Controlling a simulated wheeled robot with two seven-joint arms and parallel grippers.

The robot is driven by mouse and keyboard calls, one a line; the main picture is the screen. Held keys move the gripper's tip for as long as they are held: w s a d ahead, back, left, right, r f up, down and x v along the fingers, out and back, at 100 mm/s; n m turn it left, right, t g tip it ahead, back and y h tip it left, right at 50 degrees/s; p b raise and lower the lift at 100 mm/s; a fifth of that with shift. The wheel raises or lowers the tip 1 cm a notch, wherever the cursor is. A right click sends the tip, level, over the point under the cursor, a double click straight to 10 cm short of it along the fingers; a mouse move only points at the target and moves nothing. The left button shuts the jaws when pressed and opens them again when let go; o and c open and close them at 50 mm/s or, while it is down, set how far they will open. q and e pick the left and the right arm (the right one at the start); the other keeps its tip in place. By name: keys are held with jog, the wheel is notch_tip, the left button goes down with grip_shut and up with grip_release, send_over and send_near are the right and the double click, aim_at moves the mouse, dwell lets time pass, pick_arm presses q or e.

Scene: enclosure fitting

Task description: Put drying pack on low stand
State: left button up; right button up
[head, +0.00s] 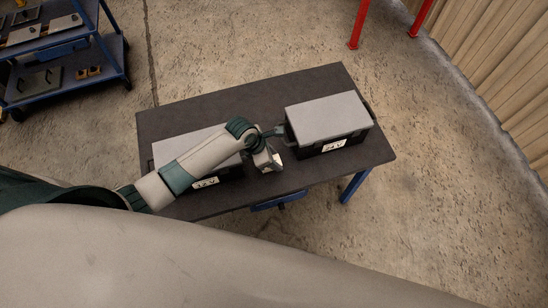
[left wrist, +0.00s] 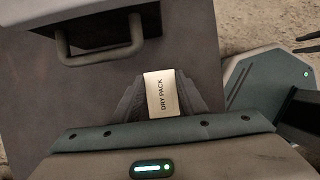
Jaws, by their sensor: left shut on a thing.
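The drying pack (left wrist: 161,95) is a small pale block with the words DRY PACK on its face. It sits between the dark fingers of my left gripper (left wrist: 160,98), which is shut on it. In the head view my left gripper (head: 268,160) is over the table, in the gap between two grey-lidded boxes, close to the left side of the right one. The pack is mostly hidden by the hand there, and its height above the table is unclear. I cannot make out a low stand in either view.
The right box (head: 325,112) reads 24 V and has side handles; one handle (left wrist: 98,48) shows near the pack. The left box (head: 190,143) is partly behind my arm. The dark table (head: 200,108) is bare at the back. A blue cart (head: 72,65) stands far left.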

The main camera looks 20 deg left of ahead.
pick_arm(q)
jog(key=o, duration=1.1)
jog(key=shift+f, duration=0.1)
jog(key=shift+c, duration=0.2)
jog(key=v, duration=1.2)
